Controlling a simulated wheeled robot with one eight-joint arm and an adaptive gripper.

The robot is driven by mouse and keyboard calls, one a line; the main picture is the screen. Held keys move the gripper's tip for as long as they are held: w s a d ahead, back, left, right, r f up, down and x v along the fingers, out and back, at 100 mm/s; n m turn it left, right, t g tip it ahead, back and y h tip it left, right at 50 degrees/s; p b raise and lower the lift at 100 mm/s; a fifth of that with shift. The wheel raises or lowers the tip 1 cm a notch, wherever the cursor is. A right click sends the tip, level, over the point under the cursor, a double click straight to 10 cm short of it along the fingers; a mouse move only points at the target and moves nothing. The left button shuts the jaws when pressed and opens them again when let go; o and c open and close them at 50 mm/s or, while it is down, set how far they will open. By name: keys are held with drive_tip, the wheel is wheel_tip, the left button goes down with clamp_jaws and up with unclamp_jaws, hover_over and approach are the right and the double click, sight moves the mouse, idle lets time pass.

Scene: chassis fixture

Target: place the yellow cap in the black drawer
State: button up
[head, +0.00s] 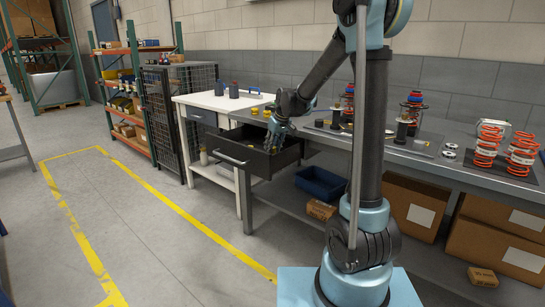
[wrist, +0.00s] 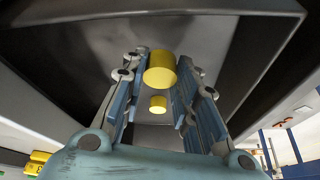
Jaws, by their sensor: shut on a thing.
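The black drawer (head: 232,153) is pulled out from under the workbench, and its dark walls (wrist: 60,55) surround the wrist view. My gripper (head: 272,146) points down into the drawer opening. In the wrist view my gripper (wrist: 161,80) is shut on the yellow cap (wrist: 160,68), which sits between the two fingers near their tips. A smaller yellow cylinder (wrist: 158,103) shows beyond it between the fingers; I cannot tell exactly where it rests. The cap in my gripper is hidden in the head view.
Small yellow pieces (head: 255,110) stand on the bench behind the drawer. Red-orange springs (head: 487,145) and black fixtures (head: 403,128) stand on the bench to the right. A blue bin (head: 320,183) and cardboard boxes (head: 415,205) sit below. A white table (head: 205,102) adjoins at left.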

sight(274, 150)
drive_tip(key=shift+f, duration=2.15)
drive_tip(key=shift+f, duration=0.1)
drive_tip(key=o, duration=0.7)
drive_tip(key=v, duration=1.2)
drive_tip(key=s+d+m, duration=0.2)
drive_tip(key=s+d, duration=0.5)
drive_tip(key=s, duration=0.2)
drive_tip(key=s+d+f+m+h, duration=0.1)
drive_tip(key=s+d+f, duration=0.3)
drive_tip(key=s, duration=0.5)
drive_tip(key=s+d+f+m+g+h, duration=0.1)
drive_tip(key=s+d+f, duration=0.3)
drive_tip(key=s, duration=0.5)
drive_tip(key=s+d+f+m, duration=0.3)
drive_tip(key=s+d+f, duration=0.1)
drive_tip(key=s, duration=0.5)
drive_tip(key=shift+s+d+f+h, duration=0.25)
drive_tip(key=shift+d+h, duration=0.15)
drive_tip(key=shift+d, duration=0.15)
